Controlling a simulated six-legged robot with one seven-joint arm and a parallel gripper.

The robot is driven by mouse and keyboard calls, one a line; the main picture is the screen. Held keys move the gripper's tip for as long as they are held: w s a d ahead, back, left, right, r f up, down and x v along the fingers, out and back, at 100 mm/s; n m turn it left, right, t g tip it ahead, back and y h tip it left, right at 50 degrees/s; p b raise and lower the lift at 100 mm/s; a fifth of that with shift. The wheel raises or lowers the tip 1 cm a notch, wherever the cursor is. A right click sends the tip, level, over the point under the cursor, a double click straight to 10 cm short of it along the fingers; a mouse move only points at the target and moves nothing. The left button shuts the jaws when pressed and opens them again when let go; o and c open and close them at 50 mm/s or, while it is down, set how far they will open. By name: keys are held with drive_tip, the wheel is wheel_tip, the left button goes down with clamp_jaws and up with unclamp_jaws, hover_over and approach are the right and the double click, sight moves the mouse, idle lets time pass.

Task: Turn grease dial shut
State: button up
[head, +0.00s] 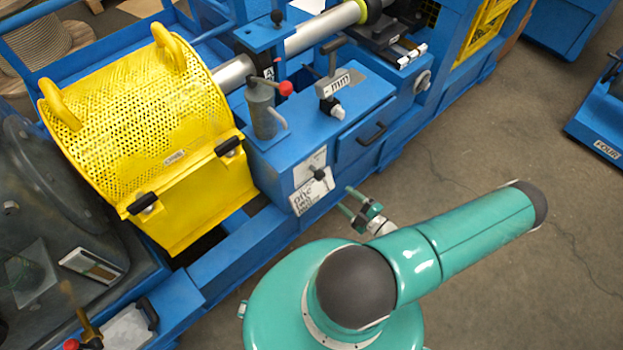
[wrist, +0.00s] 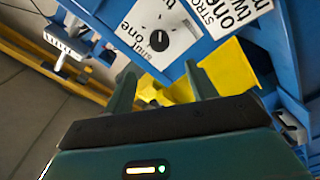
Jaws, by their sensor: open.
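The grease dial (head: 319,174) is a small black knob on the front face of a blue box, beside white label plates. In the wrist view the dial (wrist: 159,40) sits on a white plate (wrist: 176,29) with the words "one" and "shut"; the "shut" word is close to the knob. A light mark shows on the knob, but its exact setting is hard to tell. My gripper (head: 349,198) is open and empty, a little right of and below the dial in the head view. In the wrist view its two fingers (wrist: 162,82) stand apart below the dial, not touching it.
A yellow perforated guard (head: 150,110) with black latches is left of the box. A grey cylinder with a red-knobbed lever (head: 286,88) and a block labelled "mm" (head: 336,84) stand on top. A black drawer handle (head: 372,134) sticks out at right.

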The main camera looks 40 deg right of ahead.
sight(323, 178)
drive_tip(key=shift+m+h, duration=0.3)
drive_tip(key=shift+m, duration=0.2)
drive_tip(key=w, duration=1.3)
drive_tip(key=shift+w+a+f, duration=0.1)
drive_tip(key=shift+w+f, duration=0.15)
drive_tip(key=shift+f, duration=0.1)
drive_tip(key=shift+c, duration=0.3)
drive_tip(key=c, duration=0.9)
